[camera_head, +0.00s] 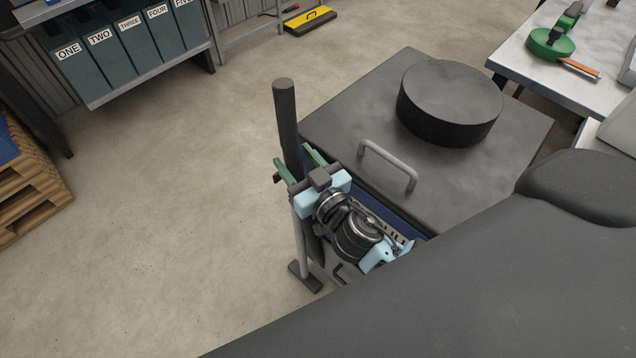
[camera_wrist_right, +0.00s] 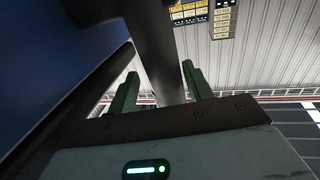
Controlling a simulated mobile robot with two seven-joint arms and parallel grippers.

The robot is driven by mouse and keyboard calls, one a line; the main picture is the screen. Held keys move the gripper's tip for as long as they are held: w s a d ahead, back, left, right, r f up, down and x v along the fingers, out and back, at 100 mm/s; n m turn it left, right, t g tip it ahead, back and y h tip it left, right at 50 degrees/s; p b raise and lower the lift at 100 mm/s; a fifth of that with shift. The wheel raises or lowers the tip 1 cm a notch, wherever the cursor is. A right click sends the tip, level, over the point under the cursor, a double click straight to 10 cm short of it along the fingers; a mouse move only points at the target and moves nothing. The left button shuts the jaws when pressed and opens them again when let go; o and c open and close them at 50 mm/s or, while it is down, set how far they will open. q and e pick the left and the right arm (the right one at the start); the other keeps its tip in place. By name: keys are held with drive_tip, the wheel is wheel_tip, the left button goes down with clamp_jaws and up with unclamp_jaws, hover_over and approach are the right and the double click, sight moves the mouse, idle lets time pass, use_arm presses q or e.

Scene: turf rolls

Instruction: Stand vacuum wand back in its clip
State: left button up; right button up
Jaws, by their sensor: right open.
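The vacuum wand (camera_head: 286,118) stands near upright at the near left side of the vacuum (camera_head: 335,105), with a thick dark grip on top. Its thin grey tube (camera_head: 298,235) runs down to a dark flat foot (camera_head: 304,278) on the floor. My right gripper (camera_head: 299,164) is open, with one green finger on each side of the wand. In the right wrist view the wand (camera_wrist_right: 153,45) passes between the open fingers (camera_wrist_right: 160,88). I cannot tell whether they touch it. The clip cannot be made out clearly. My left gripper is not in view.
The vacuum has a round black lid (camera_head: 450,100) and a grey handle (camera_head: 388,163) close to my right arm. A white table (camera_head: 585,60) stands at the right, shelves with labelled bins (camera_head: 130,45) at upper left, a wooden pallet (camera_head: 25,190) at left. The floor left is clear.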

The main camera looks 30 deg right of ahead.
drive_tip(key=s+d+b, duration=0.1)
drive_tip(key=s, duration=0.8)
drive_tip(key=shift+s+d+b, duration=0.15)
drive_tip(key=shift+s+b, duration=0.2)
drive_tip(key=shift+s, duration=0.05)
drive_tip(key=shift+f, duration=0.15)
drive_tip(key=s+d+f+g+h, duration=0.15)
drive_tip(key=s+f+g, duration=0.35)
drive_tip(key=s+f, duration=0.8)
drive_tip(key=s+f+g, duration=0.3)
drive_tip(key=s+f, duration=0.3)
drive_tip(key=s, duration=0.2)
drive_tip(key=s+f+g, duration=0.3)
drive_tip(key=s+f, duration=0.3)
drive_tip(key=s, duration=0.3)
drive_tip(key=shift+s+d+y, duration=0.25)
drive_tip(key=shift+d+y, duration=0.1)
drive_tip(key=shift+y, duration=0.1)
